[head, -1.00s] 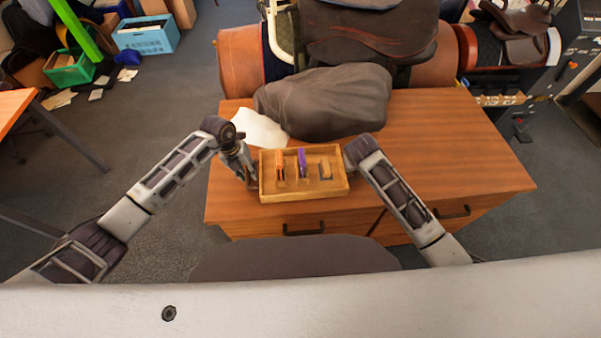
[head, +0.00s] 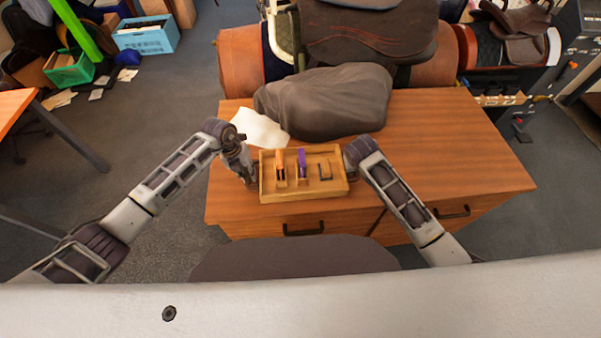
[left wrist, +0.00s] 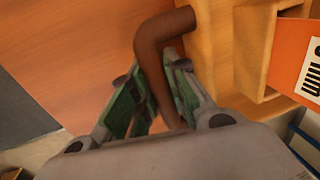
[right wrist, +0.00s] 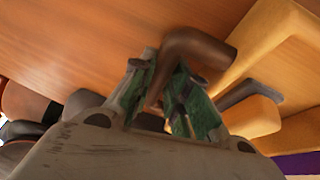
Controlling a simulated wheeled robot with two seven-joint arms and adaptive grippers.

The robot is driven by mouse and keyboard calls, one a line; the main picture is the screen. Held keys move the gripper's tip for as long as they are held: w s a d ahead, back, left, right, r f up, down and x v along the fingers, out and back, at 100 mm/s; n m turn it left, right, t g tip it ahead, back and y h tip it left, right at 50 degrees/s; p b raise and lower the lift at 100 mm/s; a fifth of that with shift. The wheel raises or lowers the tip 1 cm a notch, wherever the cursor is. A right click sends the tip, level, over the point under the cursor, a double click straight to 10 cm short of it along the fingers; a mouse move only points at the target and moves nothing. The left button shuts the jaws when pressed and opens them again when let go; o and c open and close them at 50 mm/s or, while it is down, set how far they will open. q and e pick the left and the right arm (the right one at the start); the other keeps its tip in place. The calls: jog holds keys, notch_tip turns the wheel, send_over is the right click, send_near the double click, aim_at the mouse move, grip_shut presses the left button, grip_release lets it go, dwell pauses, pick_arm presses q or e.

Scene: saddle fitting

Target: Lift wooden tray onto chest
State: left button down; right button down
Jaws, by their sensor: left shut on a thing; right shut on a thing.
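The wooden tray (head: 303,197) is at the front edge of the wooden chest (head: 455,150), roughly level. I cannot tell whether it touches the chest top. It holds an orange-handled tool (head: 280,160), a purple-handled one (head: 302,160) and a small dark piece (head: 324,172). My left gripper (head: 250,180) is at the tray's left end, shut on a brown bent handle (left wrist: 155,60), green pads either side. My right gripper (head: 354,168) is at the right end, partly hidden by its arm. The right wrist view shows it shut on the other brown handle (right wrist: 200,46).
A dark covered bundle (head: 325,105) and a white sheet (head: 262,128) lie on the chest behind the tray. Saddles (head: 370,35) stand at the back. The chest's right side is clear. A dark rounded seat (head: 295,257) is in front.

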pick_arm(q)
jog(key=shift+w+r, duration=0.1)
jog(key=shift+r, duration=0.1)
pick_arm(e)
jog(key=shift+r, duration=0.15)
